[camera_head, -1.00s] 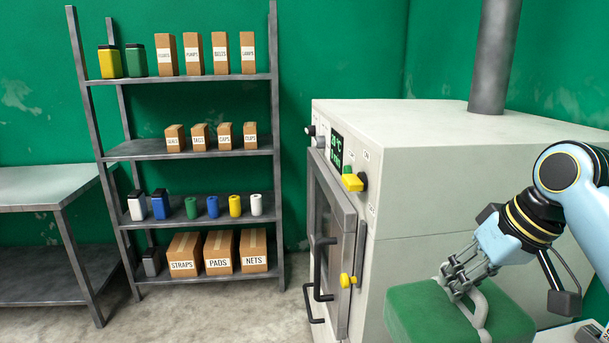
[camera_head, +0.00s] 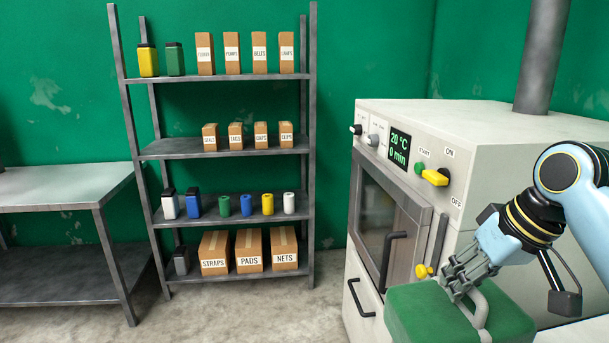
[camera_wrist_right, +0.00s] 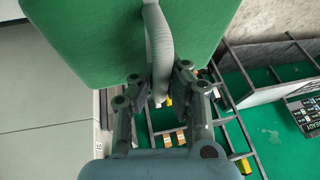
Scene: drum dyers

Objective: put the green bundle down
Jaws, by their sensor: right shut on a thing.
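The green bundle (camera_head: 425,312) is a soft-edged green block with a grey handle (camera_head: 482,308) on top, at the lower right of the head view. My right gripper (camera_head: 466,291) is shut on that handle and holds the bundle in front of the white oven. In the right wrist view the green bundle (camera_wrist_right: 125,35) fills the top, and the grey handle (camera_wrist_right: 158,50) runs down between the fingers of my right gripper (camera_wrist_right: 158,88). The bundle's underside is hidden. My left gripper is not in view.
The white oven (camera_head: 480,130) with its closed door (camera_head: 385,220) stands just behind the bundle. A metal shelf rack (camera_head: 225,150) with boxes and canisters stands at the back wall. A grey table (camera_head: 60,185) is at the left. The floor (camera_head: 250,315) between is clear.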

